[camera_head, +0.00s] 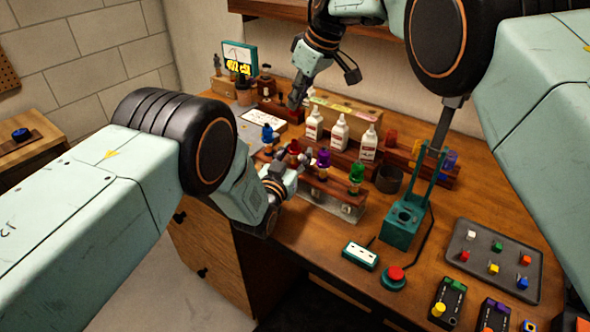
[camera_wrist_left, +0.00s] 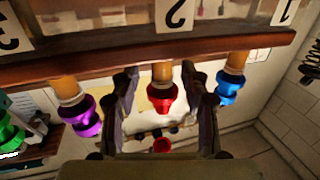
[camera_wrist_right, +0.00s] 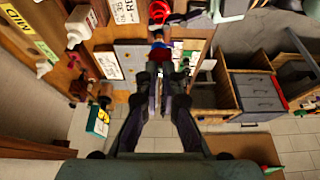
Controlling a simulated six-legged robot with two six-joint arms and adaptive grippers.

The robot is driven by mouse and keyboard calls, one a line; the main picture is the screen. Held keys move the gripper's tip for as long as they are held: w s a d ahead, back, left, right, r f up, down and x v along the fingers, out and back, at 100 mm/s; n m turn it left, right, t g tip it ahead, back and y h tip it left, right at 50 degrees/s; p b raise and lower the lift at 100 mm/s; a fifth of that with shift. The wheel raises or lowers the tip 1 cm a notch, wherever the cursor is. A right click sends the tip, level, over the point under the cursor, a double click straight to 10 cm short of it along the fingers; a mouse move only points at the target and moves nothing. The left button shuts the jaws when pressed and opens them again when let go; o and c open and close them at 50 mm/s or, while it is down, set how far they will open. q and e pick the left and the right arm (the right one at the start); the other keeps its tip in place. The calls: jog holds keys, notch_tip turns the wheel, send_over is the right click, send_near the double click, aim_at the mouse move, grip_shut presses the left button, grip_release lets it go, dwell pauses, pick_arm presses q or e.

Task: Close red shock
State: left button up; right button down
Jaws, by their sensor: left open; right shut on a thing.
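The red shock (camera_head: 293,147) stands in the wooden shock rack (camera_head: 335,190), between the blue shock (camera_head: 267,133) and the purple shock (camera_head: 322,158). The green shock (camera_head: 357,174) is at the rack's right end. My left gripper (camera_head: 303,160) is open beside the red shock. In the left wrist view, the red shock (camera_wrist_left: 162,96) shows between its spread fingers, apart from both, below the label 2. My right gripper (camera_head: 294,101) is raised behind the rack. In the right wrist view its fingers (camera_wrist_right: 160,85) are together; what they hold cannot be made out.
Several white bottles (camera_head: 339,131) stand behind the rack. A teal stand (camera_head: 403,222) and a dark cup (camera_head: 389,178) are to its right. A grey tray (camera_head: 490,285) with small coloured parts lies at the right.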

aim_at(299, 110)
pick_arm(q)
jog(key=shift+w+a+f, duration=0.15)
jog(key=shift+w+f, duration=0.05)
jog(key=shift+w, duration=0.05)
jog(key=c, duration=0.3)
pick_arm(e)
jog(key=shift+w+a+f, duration=0.15)
jog(key=shift+w+f, duration=0.05)
jog(key=shift+w, duration=0.05)
pick_arm(q)
jog(key=shift+c, duration=0.8)
jog(key=shift+s+r, duration=0.2)
jog(key=c, duration=0.5)
pick_arm(e)
jog(key=shift+s+d+r, duration=0.15)
jog(key=shift+s+d, duration=0.05)
pick_arm(q)
grip_shut()
pick_arm(e)
jog(key=shift+w, duration=0.1)
pick_arm(q)
jog(key=shift+w+f, duration=0.15)
pick_arm(e)
jog(key=shift+w+a, duration=0.1)
jog(key=shift+a, duration=0.1)
jog(key=shift+d, duration=0.1)
notch_tip(299, 110, down, 5)
jog(key=shift+r, duration=0.1)
jog(key=shift+s, duration=0.2)
